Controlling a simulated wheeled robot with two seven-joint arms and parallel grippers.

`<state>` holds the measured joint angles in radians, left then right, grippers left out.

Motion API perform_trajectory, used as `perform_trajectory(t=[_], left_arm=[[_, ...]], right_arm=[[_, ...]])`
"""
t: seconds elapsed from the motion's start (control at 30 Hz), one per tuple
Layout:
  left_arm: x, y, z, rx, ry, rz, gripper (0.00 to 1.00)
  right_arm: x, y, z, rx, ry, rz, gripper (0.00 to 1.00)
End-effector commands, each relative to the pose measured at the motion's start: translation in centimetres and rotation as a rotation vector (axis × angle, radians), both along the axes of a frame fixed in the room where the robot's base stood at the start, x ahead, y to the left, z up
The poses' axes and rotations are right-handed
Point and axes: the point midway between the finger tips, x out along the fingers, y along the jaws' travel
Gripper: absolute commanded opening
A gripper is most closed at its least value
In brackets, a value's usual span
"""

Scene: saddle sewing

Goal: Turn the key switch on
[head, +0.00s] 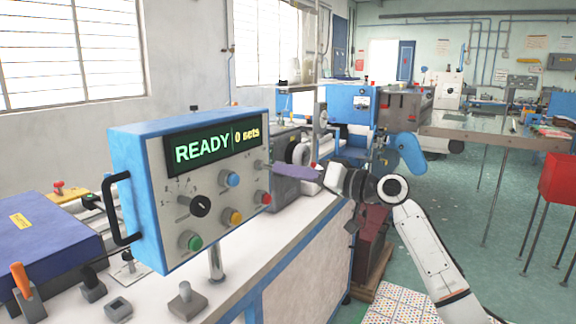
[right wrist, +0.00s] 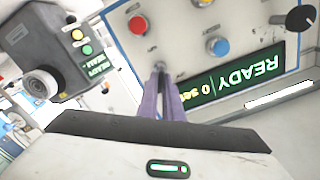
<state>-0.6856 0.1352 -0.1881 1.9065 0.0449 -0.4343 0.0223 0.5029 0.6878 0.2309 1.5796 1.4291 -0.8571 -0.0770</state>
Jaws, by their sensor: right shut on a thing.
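The blue and white control box (head: 140,150) stands on a post at the bench. Its screen reads "READY" and "0 sets". The key switch (head: 263,166) is at the right of the panel, just below the screen. My right gripper (head: 270,166) reaches it from the right, with its purple fingers close together. In the right wrist view, the fingertips (right wrist: 160,73) are shut on the small grey key (right wrist: 159,66) at the panel face. The fingertips hide most of the key, so I cannot tell its turn angle. My left gripper is not in view.
Near the key are blue (head: 232,180), yellow (head: 233,216) and red (head: 264,198) buttons. A black knob (head: 200,206) and a green button (head: 190,242) sit further left. A grey machine (head: 290,145) stands close behind the box. The floor at right is partly clear.

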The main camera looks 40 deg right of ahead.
Motion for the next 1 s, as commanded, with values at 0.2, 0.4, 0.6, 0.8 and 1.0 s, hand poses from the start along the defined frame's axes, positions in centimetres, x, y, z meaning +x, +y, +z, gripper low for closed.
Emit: perform_trajectory(t=[0.2,0.4,0.6,0.8,1.0], left_arm=[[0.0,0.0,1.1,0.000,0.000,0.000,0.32],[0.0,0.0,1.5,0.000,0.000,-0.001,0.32],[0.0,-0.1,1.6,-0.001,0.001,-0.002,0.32],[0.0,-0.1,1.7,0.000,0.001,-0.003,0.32],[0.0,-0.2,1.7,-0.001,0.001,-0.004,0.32]], right_arm=[[0.0,0.0,0.1,0.120,0.051,0.000,0.00],[0.0,-0.1,0.0,0.184,0.077,-0.001,0.00],[0.0,-0.1,0.0,0.210,0.088,-0.001,0.00],[0.0,-0.1,0.0,0.214,0.089,-0.001,0.00],[0.0,-0.1,0.0,0.215,0.088,-0.001,0.08]])
